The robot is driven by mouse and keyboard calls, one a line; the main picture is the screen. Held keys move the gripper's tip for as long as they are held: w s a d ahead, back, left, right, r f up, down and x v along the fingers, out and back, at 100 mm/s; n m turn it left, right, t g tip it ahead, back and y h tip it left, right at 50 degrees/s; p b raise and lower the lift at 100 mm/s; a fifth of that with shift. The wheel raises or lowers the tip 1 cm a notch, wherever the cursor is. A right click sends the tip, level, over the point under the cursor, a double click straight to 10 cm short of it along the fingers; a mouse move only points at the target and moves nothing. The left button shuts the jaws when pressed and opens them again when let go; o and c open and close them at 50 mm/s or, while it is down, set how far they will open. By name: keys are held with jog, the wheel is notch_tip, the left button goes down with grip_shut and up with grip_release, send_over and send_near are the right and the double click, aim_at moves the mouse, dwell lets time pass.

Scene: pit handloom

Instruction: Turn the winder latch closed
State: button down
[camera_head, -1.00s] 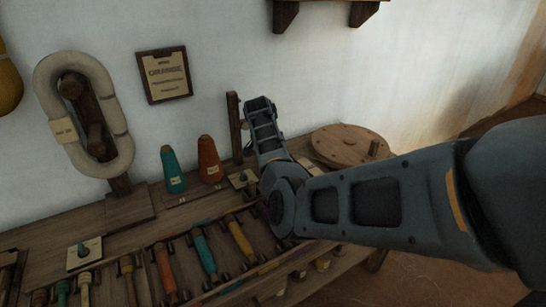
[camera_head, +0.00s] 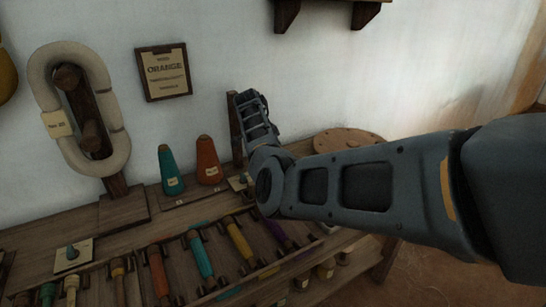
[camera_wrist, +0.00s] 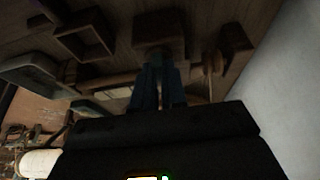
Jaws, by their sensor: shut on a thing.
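In the wrist view, the two dark fingers of my gripper (camera_wrist: 158,68) are close together, with their tips at a dark brown wooden piece (camera_wrist: 158,27). This seems to be the winder latch, but the picture is too dark to show its shape or how far it is turned. In the head view, my arm's end stands against a dark upright post (camera_head: 235,125) behind the bench, and my fingers cannot be made out there.
A teal cone (camera_head: 171,172) and an orange cone (camera_head: 208,162) stand left of my arm. Several coloured bobbins, one yellow (camera_head: 239,239), lie in a rack in front. A round wooden disc (camera_head: 345,140) is partly behind my arm. A white skein (camera_head: 47,110) hangs left.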

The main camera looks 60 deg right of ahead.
dwell(0.3)
jog(key=c, duration=1.2)
grip_release()
jog(key=shift+p+v, duration=0.4)
jog(key=shift+v, duration=3.55)
jog(key=shift+d, duration=0.1)
